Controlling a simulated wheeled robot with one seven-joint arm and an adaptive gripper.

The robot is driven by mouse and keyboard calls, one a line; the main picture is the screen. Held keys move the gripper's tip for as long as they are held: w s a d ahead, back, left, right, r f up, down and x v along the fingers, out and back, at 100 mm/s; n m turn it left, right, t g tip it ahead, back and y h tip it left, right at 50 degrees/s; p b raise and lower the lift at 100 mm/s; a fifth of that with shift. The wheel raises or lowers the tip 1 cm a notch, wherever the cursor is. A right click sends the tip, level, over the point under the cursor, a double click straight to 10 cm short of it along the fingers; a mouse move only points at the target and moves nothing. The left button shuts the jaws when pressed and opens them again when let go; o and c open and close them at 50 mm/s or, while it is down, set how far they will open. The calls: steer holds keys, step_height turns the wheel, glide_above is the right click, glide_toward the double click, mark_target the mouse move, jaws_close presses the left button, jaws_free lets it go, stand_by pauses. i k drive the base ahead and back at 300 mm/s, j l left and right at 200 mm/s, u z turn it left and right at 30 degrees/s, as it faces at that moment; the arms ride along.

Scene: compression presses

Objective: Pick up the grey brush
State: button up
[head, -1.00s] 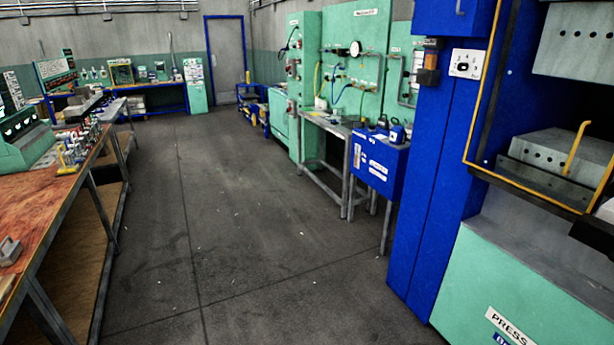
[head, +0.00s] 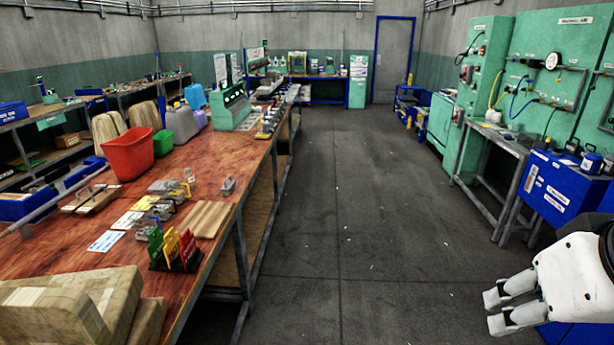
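I cannot identify a grey brush for certain. A small grey block with a raised handle (head: 227,187) sits near the right edge of the long red-brown workbench (head: 185,288) at left; it may be the brush, but it is too small to tell. Another low item with a thin handle, light wood-coloured (head: 90,198), lies further left on the bench. My gripper (head: 494,311) is at the lower right, over the floor and well away from the bench. Its two pale fingers are apart with nothing visible between them.
A red bin (head: 128,154), taped tan packages (head: 75,305) and a rack of coloured tags (head: 176,250) stand on the bench. The grey floor aisle (head: 335,220) is clear. A blue box (head: 560,190) and a metal table (head: 490,137) stand at right.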

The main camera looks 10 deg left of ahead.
mark_target(229, 185)
steer(key=u, duration=0.95)
steer(key=z, duration=2.75)
steer(key=j+u, duration=0.1)
steer(key=u, duration=3.1)
steer(key=i+l+u, duration=0.55)
steer(key=l+u, duration=0.2)
